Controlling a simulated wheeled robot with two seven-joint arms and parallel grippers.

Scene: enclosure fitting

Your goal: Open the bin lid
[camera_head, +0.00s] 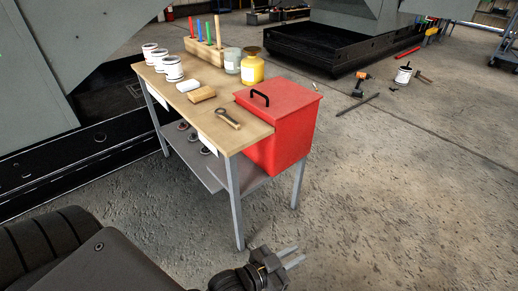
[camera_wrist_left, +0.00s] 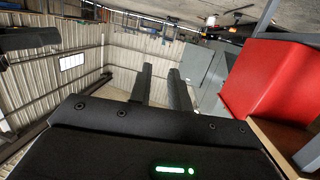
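The red bin (camera_head: 284,143) stands at the near right end of the workbench. Its red lid (camera_head: 285,96) is down, and a black arched handle (camera_head: 260,97) is on top. In the left wrist view a red surface of the bin (camera_wrist_left: 265,85) shows at the right edge; the handle is not seen there. My left gripper (camera_head: 292,256) is low in front of the bench, below and apart from the bin. Its two fingers (camera_wrist_left: 161,85) stand apart with nothing between them. My right gripper is not in view.
The workbench (camera_head: 190,99) carries white cans (camera_head: 173,68), a wooden rack (camera_head: 205,50), a glass jar (camera_head: 232,61), a yellow jar (camera_head: 252,67), a wooden block (camera_head: 202,94) and a wrench (camera_head: 227,118). A bench leg (camera_head: 235,200) stands near my left gripper.

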